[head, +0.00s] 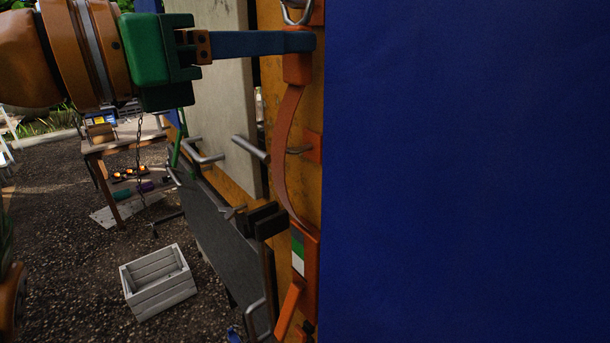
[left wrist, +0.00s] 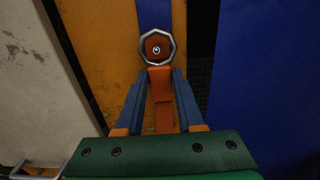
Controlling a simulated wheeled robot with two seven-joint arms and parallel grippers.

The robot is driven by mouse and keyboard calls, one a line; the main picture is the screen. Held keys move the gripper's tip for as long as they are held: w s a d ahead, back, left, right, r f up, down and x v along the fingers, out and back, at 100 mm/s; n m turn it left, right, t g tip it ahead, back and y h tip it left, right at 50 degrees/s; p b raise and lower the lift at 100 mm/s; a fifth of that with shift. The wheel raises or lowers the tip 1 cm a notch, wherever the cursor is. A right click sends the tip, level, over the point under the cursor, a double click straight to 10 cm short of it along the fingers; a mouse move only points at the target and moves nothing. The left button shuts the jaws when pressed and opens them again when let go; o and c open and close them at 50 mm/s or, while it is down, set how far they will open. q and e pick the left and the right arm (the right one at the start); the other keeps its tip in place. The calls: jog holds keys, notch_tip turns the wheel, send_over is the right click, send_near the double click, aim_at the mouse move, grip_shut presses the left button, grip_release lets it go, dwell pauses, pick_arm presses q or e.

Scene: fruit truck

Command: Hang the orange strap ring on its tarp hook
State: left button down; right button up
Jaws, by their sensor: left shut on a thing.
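My left gripper (head: 306,42) reaches in from the left at the top of the head view. Its blue fingers are shut on the orange block (head: 297,70) at the top of the orange strap (head: 287,130). The metal strap ring (head: 297,24) stands up above that block, cut by the top edge. In the left wrist view the ring (left wrist: 143,48) is just beyond the fingertips (left wrist: 160,75). An orange hook plate with a small metal hook (left wrist: 156,49) shows through it. I cannot tell whether ring and hook touch. My right gripper is not in view.
The strap runs down to an orange buckle (head: 304,265) on the truck side. The blue tarp (head: 465,170) fills the right. Metal handles (head: 250,148) stick out near the dark tailgate (head: 225,225). A white crate (head: 160,284) and a wooden table (head: 120,142) stand on the ground at left.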

pick_arm(q)
jog(key=shift+w+d+f, duration=0.1)
jog(key=shift+f, duration=0.1)
jog(key=shift+w+d+f, duration=0.15)
jog(key=shift+w+d, duration=0.05)
jog(key=shift+d, duration=0.05)
jog(key=shift+w+d+f+b, duration=0.1)
jog(key=shift+f+b, duration=0.05)
jog(key=shift+b, duration=0.2)
dwell(0.5)
jog(key=shift+c, duration=2.2)
grip_release()
